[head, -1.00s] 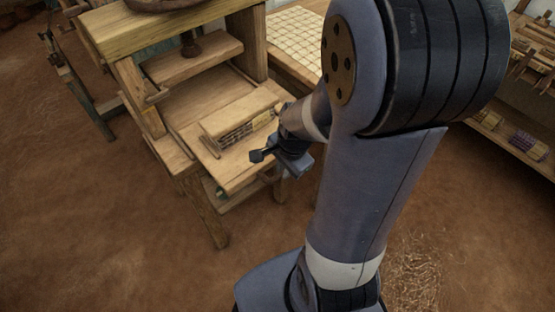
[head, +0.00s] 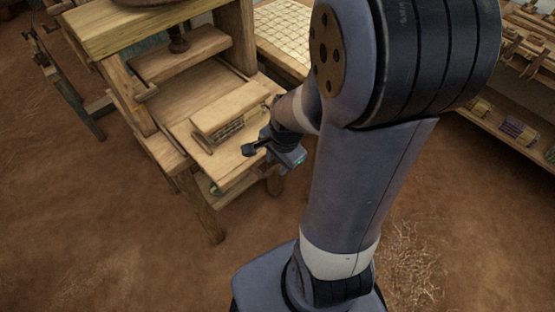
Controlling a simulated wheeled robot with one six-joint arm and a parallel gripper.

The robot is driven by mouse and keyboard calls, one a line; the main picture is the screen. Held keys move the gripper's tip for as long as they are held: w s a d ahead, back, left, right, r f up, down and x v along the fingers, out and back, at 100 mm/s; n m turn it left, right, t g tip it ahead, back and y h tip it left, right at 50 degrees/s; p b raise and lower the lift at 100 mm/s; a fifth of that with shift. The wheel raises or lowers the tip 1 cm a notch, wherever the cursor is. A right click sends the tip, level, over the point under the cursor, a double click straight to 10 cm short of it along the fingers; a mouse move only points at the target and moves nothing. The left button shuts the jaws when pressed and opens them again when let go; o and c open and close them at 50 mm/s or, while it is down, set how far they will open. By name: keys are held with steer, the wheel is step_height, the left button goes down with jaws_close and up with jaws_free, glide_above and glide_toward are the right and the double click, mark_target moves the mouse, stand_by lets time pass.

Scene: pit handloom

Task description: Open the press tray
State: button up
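The wooden press (head: 207,225) stands left of centre, with its screw (head: 178,42) and a thick pressing board (head: 180,54) raised above the bed. The press tray (head: 235,166) looks like the flat pale board at the front of the bed, but I cannot tell it surely from the bed. A wooden block with a slotted side (head: 231,106) lies on it. My gripper (head: 250,150) is at the tray's right front side, low over or beside its edge. Its dark fingertips point left. Whether the fingers are open or touch the tray is too small to tell. My forearm hides the tray's far right corner.
A table with a gridded pale top (head: 283,32) stands behind the press. A shelf with coloured bundles (head: 519,131) is at the right. A wooden frame (head: 75,88) stands at the far left. The brown earth floor before the press is clear, with scattered straw (head: 410,265) at lower right.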

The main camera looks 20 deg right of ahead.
step_height(320, 180, up, 10)
steer(key=s+p, duration=0.1)
steer(key=p, duration=0.1)
steer(key=shift+s+d+r+p, duration=0.15)
steer(key=shift+s+d+p, duration=0.15)
steer(key=shift+s+d, duration=0.1)
steer(key=f+b, duration=0.1)
steer(key=f, duration=0.2)
steer(key=w+f+b, duration=0.1)
steer(key=f, duration=0.3)
steer(key=w+f+b, duration=0.1)
steer(key=f, duration=0.2)
steer(key=shift+a+f, duration=0.35)
steer(key=shift+a, duration=0.05)
steer(key=shift+w+a, duration=0.1)
steer(key=shift+w, duration=0.2)
steer(key=shift+r, duration=0.1)
